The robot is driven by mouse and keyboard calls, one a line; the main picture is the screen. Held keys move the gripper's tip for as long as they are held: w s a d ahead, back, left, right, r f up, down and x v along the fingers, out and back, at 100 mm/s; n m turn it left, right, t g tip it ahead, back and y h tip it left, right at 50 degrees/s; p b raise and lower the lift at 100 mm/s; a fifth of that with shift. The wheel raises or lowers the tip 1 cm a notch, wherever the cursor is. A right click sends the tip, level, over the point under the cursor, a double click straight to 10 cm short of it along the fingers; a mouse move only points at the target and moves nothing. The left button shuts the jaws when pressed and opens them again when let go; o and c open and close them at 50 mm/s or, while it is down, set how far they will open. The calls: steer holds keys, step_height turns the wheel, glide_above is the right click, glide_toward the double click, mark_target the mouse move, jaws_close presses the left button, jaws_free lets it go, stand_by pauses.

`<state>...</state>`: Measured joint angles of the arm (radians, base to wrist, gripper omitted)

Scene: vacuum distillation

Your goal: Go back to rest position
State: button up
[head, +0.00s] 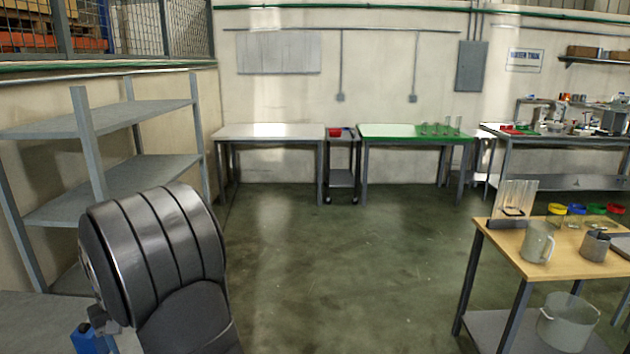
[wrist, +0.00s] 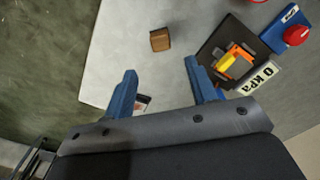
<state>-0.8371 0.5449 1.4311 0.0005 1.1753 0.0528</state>
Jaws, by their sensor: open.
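My gripper (wrist: 158,95) shows in the wrist view with its two blue fingers wide apart. It is open, and nothing is between the fingertips. It hangs above a light grey table top (wrist: 115,50). A small brown block (wrist: 159,40) lies on that top, ahead of the fingers and apart from them. In the head view a dark part of my arm fills the lower left, and a small blue piece shows at the bottom left edge; I cannot tell whether it is the gripper.
In the wrist view, a dark base with an orange and yellow part (wrist: 232,61), a "0 kPa" display (wrist: 260,77) and a red knob (wrist: 295,35) stand at right. In the head view, grey shelves (head: 130,180) stand close behind my arm. A wooden-topped table (head: 510,245) with vessels is at right; the middle floor is clear.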

step_height(320, 180, down, 12)
steer(key=shift+r, duration=0.1)
steer(key=r, duration=0.5)
steer(key=shift+w+d+r, duration=0.15)
steer(key=shift+d+r, duration=0.05)
steer(key=shift+d, duration=0.2)
steer(key=w+d+r, duration=0.3)
steer(key=d+r, duration=0.3)
steer(key=d, duration=0.5)
steer(key=w+d+f+m, duration=0.3)
steer(key=d+f, duration=0.4)
steer(key=d, duration=0.3)
steer(key=w+d+f+m, duration=0.3)
steer(key=d+f, duration=0.3)
steer(key=d, duration=0.3)
steer(key=w+d+f+m, duration=0.3)
steer(key=d+f, duration=0.4)
steer(key=d, duration=0.3)
steer(key=shift+w+a+r, duration=0.25)
steer(key=shift+a+r, duration=0.05)
steer(key=shift+a, duration=0.4)
steer(key=shift+w+a+r, duration=0.25)
steer(key=shift+a, duration=0.45)
steer(key=shift+w+a+r, duration=0.25)
steer(key=shift+a+r, duration=0.05)
steer(key=shift+a, duration=0.4)
